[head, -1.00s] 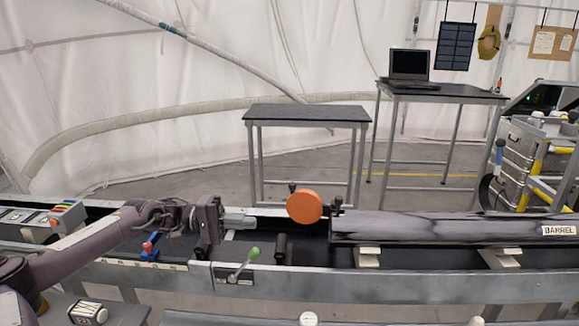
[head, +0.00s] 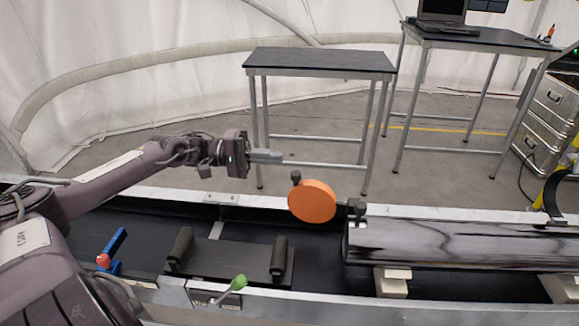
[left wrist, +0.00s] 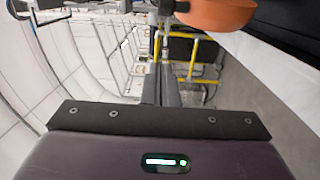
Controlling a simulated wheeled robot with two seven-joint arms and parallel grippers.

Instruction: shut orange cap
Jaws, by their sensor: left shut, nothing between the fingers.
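The orange cap (head: 312,202) is a round disc standing open at the left end of the dark barrel (head: 460,245). It is joined by a small dark hinge (head: 356,208), and a dark knob (head: 295,177) sits on its upper left edge. My left gripper (head: 278,156) is shut and empty, above and left of the cap and apart from it in the head view. In the left wrist view the shut fingers (left wrist: 162,88) point ahead, and part of the cap (left wrist: 218,12) shows at the top right. My right gripper is not in view.
The barrel rests on light blocks (head: 392,282) in a long trough with a grey front rail (head: 330,303). A dark cradle (head: 225,258), a green-knobbed lever (head: 236,285) and a blue part with a red knob (head: 112,252) are left of it. A table (head: 318,62) stands behind.

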